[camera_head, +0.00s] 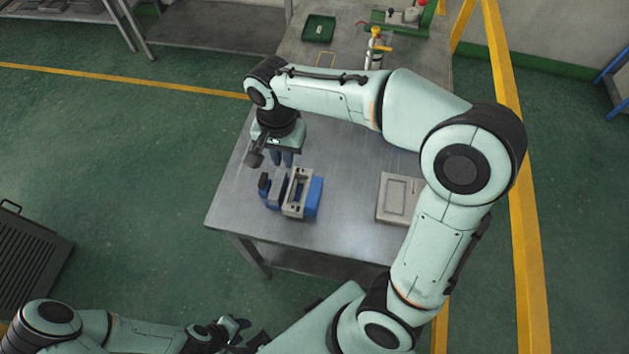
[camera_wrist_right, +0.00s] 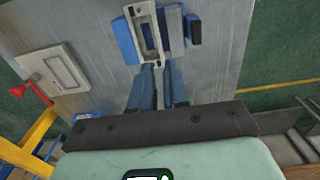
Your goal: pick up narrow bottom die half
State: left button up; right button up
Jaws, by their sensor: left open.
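A cluster of die parts stands on the metal table: a pale grey block with a long slot (camera_head: 298,196), a blue block (camera_head: 315,194) against its right side, and a grey-blue piece (camera_head: 275,188) with a dark block at its left. I cannot tell which is the narrow bottom die half. In the right wrist view the slotted block (camera_wrist_right: 149,36) lies just beyond my right fingertips. My right gripper (camera_head: 282,160) points down behind the cluster, its blue fingers apart and nothing visible between them. My left gripper (camera_head: 238,332) is open and empty, low at the front, away from the table.
A flat grey plate (camera_head: 391,208) lies right of the cluster, partly behind my right arm. A green tray (camera_head: 319,28) and a yellow-topped tool (camera_head: 376,40) are at the far end. Yellow posts (camera_head: 508,120) stand along the right. The table's front left is clear.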

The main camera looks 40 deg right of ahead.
send_over(289, 187)
notch_tip(289, 187, down, 8)
jog(key=shift+d+r+b, duration=0.1)
jog(key=shift+r+b, duration=0.1)
jog(key=shift+b, duration=0.2)
notch_tip(289, 187, down, 6)
jog(key=shift+r, duration=0.1)
pick_arm(q)
jog(key=shift+s+d+f, duration=0.2)
jog(key=shift+s+f, duration=0.3)
jog(key=shift+f, duration=0.1)
jog(key=shift+s+f, duration=0.15)
jog(key=shift+f, duration=0.1)
pick_arm(e)
grip_shut()
pick_arm(q)
jog(key=shift+r, duration=0.15)
